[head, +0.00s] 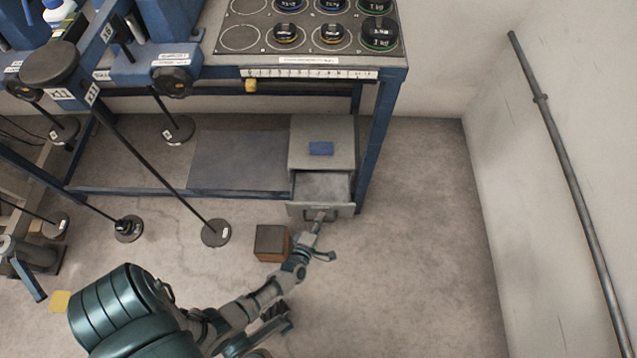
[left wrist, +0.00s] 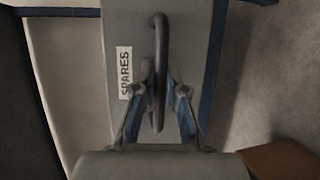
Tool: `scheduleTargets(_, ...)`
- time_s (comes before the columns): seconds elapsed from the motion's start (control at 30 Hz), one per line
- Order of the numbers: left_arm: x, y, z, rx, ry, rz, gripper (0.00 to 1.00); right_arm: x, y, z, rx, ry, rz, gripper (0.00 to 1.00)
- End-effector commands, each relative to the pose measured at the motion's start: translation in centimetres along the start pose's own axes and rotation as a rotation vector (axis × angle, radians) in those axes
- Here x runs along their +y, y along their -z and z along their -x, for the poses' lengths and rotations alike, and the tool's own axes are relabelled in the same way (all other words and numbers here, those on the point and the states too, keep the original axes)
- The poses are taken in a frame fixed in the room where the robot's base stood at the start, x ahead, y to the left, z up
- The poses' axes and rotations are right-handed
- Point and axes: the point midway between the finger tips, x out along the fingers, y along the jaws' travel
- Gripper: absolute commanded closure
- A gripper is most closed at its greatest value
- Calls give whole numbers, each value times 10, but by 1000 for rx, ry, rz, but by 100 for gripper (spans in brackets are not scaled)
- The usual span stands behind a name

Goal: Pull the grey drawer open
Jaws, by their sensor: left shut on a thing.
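The grey drawer (head: 321,187) stands partly open from a small grey cabinet (head: 322,143) under the blue bench, and its inside shows from above. My left gripper (head: 320,222) is at the drawer's front. In the left wrist view the drawer front (left wrist: 185,30) carries a "SPARES" label (left wrist: 125,73) and a dark bar handle (left wrist: 159,60). My left gripper (left wrist: 162,100) is shut on that handle, with a finger on each side.
A brown box (head: 271,243) stands on the floor just left of my left gripper. Round weights on rods, one of them (head: 215,233), stand further left. A blue bench leg (head: 377,135) is right of the cabinet. Floor to the right is clear.

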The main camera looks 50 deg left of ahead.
Motion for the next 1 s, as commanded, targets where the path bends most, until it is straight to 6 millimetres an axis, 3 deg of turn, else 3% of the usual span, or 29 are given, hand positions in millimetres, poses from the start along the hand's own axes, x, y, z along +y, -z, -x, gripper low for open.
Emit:
scheduleTargets(0.1, -8, -11, 27, -2, 7, 1, 100, 0, 1, 1, -11, -4, -1, 6)
scheduleTargets(0.3, -16, -23, 55, -2, 8, -1, 100, 1, 1, 3, -21, -8, -2, 6)
scheduleTargets(0.5, -18, -27, 66, -2, 7, -2, 100, 1, 0, 4, -25, -9, -2, 6)
scheduleTargets(0.83, -19, -27, 66, -2, 9, -2, 100, 1, 0, 4, -25, -9, -2, 6)
scheduleTargets(0.87, -19, -27, 66, -2, 9, -2, 84, 1, 0, 4, -25, -9, -2, 6)
scheduleTargets(0.93, -19, -27, 66, -2, 8, -2, 67, 1, 0, 4, -25, -9, -2, 6)
scheduleTargets(1.0, -18, -27, 66, -2, 6, -2, 63, 1, 0, 4, -25, -9, -2, 6)
